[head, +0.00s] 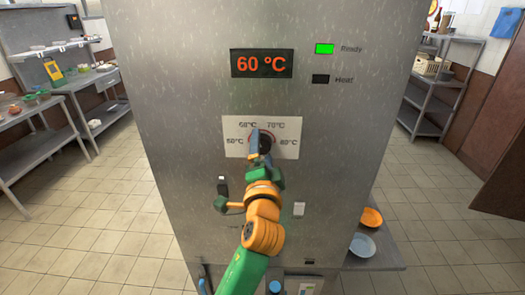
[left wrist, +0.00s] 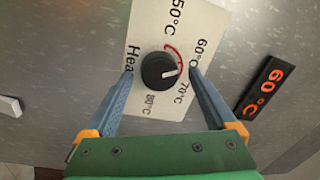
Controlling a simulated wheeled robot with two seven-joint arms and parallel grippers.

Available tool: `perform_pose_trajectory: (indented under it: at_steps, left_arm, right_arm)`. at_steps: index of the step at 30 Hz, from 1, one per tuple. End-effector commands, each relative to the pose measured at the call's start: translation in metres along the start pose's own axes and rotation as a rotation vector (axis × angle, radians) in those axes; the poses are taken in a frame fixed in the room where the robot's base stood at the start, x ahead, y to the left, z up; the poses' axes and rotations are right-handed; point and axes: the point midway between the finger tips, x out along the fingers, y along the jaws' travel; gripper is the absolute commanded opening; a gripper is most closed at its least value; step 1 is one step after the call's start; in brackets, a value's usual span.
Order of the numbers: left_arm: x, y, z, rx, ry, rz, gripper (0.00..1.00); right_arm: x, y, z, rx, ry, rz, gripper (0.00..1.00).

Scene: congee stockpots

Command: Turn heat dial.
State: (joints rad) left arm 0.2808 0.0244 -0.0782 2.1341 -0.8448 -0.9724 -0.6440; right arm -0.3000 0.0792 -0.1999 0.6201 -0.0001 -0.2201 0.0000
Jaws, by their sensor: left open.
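The round black heat dial (head: 261,143) sits on a white label plate (head: 232,149) marked 50 to 80 °C, on the steel cabinet front. In the left wrist view, the dial (left wrist: 156,66) has a white pointer mark facing right, near the 60 and 70 °C labels. A red arc is printed beside it. My left gripper (left wrist: 160,73) is open, with its blue fingers on either side of the dial and a visible gap at each side. In the head view, my left gripper (head: 260,147) partly covers the dial. My right gripper is not in view.
The display (head: 262,64) above reads 60 °C. The green Ready light (head: 324,48) is lit and the Heat light (head: 320,79) is dark. A low shelf at right holds an orange bowl (head: 371,217) and a grey-blue bowl (head: 362,245). Racks stand behind on both sides.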

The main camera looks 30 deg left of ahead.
Motion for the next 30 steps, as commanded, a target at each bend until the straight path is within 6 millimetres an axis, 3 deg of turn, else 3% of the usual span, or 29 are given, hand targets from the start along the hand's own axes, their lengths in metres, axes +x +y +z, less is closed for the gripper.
perform_pose_trajectory:
  at_steps: [10, 25, 26, 28, 29, 30]
  left_arm:
    - [-0.063, 0.003, 0.0, -0.002, 0.002, 0.0, 0.9]
    - [-0.067, 0.005, -0.002, 0.004, 0.005, 0.009, 0.9]
    - [-0.065, 0.012, -0.004, 0.01, 0.013, 0.023, 0.9]
    - [-0.06, 0.048, -0.013, 0.035, 0.05, 0.098, 0.9]
    - [-0.059, 0.072, -0.017, 0.048, 0.071, 0.151, 0.9]
    - [-0.058, 0.111, -0.021, 0.06, 0.1, 0.235, 0.9]
  right_arm:
    - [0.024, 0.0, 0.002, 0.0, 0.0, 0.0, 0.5]
    - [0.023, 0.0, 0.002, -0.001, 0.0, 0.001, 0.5]
    - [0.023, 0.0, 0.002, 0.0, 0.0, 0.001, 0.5]
    - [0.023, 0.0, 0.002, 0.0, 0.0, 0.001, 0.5]
    - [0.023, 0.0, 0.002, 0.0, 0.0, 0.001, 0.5]
    - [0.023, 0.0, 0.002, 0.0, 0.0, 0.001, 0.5]
